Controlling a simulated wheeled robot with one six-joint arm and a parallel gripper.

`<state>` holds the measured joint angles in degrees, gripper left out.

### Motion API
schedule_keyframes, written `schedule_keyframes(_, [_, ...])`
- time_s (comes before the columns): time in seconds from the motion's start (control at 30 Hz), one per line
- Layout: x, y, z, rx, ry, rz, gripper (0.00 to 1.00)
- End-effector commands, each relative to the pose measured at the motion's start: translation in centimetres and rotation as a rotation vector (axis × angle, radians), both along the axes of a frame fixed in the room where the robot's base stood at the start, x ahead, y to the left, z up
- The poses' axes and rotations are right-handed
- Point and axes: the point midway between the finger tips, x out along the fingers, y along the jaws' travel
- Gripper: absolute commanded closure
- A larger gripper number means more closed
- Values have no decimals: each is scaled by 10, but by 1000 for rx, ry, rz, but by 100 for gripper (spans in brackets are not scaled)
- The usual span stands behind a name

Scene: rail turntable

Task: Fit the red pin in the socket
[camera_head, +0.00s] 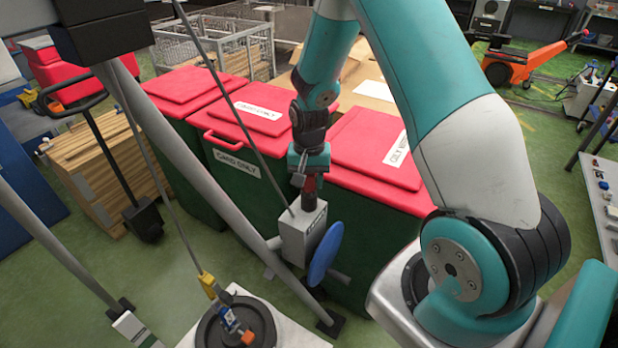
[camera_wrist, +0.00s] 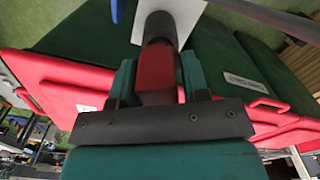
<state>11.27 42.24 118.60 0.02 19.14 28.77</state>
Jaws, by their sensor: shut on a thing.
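The red pin (camera_wrist: 155,72) stands between the teal fingers of my gripper (camera_wrist: 158,62), which is shut on it. In the head view the pin (camera_head: 310,184) shows just under my gripper (camera_head: 308,170), roughly upright. Below the red part is a dark round piece (camera_wrist: 158,27), right above a light grey box (camera_head: 302,232). I cannot tell whether this piece is the socket's collar or the pin's lower end. The socket opening is hidden, so how deep the pin sits cannot be seen.
A blue disc (camera_head: 325,252) sits on the box's right side. Green bins with red lids (camera_head: 375,150) stand close behind. Grey slanted poles (camera_head: 185,165) and a thin cable pass at the left. A round dark plate (camera_head: 235,325) with a yellow hook lies at the front.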

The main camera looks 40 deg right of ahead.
Motion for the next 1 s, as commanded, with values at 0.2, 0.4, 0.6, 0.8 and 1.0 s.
schedule_keyframes(0.2, [0,0,-6,0,0,0,86])
schedule_keyframes(0.4, [0,0,-12,0,0,0,86])
schedule_keyframes(0.6, [0,0,-17,0,0,0,86])
schedule_keyframes(0.8, [0,0,-18,0,0,0,40])
schedule_keyframes(1.0, [0,0,-18,0,0,0,28])
